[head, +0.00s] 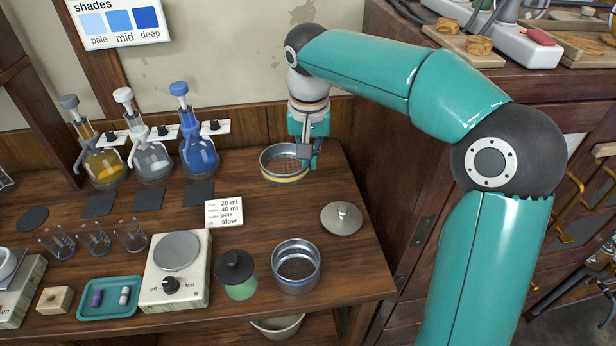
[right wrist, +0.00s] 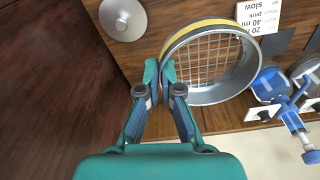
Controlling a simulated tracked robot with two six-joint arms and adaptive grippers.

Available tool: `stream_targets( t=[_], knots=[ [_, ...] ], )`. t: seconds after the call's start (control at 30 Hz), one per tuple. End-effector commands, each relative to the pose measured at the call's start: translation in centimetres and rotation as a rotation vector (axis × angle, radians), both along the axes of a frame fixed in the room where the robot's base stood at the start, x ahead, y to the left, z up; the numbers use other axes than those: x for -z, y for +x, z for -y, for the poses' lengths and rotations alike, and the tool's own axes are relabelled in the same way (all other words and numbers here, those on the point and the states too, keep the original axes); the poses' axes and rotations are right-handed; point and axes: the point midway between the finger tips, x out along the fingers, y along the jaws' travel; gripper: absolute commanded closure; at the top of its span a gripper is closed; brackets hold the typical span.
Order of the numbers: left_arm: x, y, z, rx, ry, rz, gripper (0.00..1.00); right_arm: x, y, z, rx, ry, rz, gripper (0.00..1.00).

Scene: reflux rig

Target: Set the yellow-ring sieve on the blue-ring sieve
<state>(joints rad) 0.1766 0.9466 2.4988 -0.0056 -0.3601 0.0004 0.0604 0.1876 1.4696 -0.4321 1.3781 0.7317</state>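The yellow-ring sieve (head: 284,177) is a metal ring with a wire mesh and a yellow band, at the back right of the bench. It also shows in the right wrist view (right wrist: 225,92). My right gripper (head: 312,164) reaches down at its right rim. In the right wrist view the fingertips (right wrist: 160,75) are close together with the sieve's wall between them, one outside and one inside. The sieve appears to rest on the bench. The blue-ring sieve (head: 296,284) stands near the front edge, with a finer dark mesh and nothing on it. My left gripper is out of view.
A metal lid with a knob (head: 341,218) lies between the sieves, to the right. A green jar with a black lid (head: 237,277) stands left of the blue-ring sieve. A recipe card (head: 224,212) and blue flask (head: 198,150) are left of the yellow-ring sieve. A cabinet stands right.

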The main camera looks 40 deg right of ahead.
Motion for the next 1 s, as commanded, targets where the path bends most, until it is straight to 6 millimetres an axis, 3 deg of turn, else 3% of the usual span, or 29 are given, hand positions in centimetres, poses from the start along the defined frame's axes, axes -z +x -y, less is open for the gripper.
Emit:
stream_targets(
  t=[0.17, 0.57, 1.0],
  knots=[
    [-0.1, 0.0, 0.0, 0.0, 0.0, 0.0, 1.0, -1.3, 0.0, 0.0, -0.001, 0.001, 0.001, 1.0],
    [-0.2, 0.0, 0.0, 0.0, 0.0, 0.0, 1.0, -1.5, 0.0, 0.0, 0.0, 0.0, 0.0, 1.0],
    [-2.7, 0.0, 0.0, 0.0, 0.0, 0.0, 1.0, -4.0, 0.0, 0.0, 0.0, 0.0, 0.0, 1.0]
  ],
)
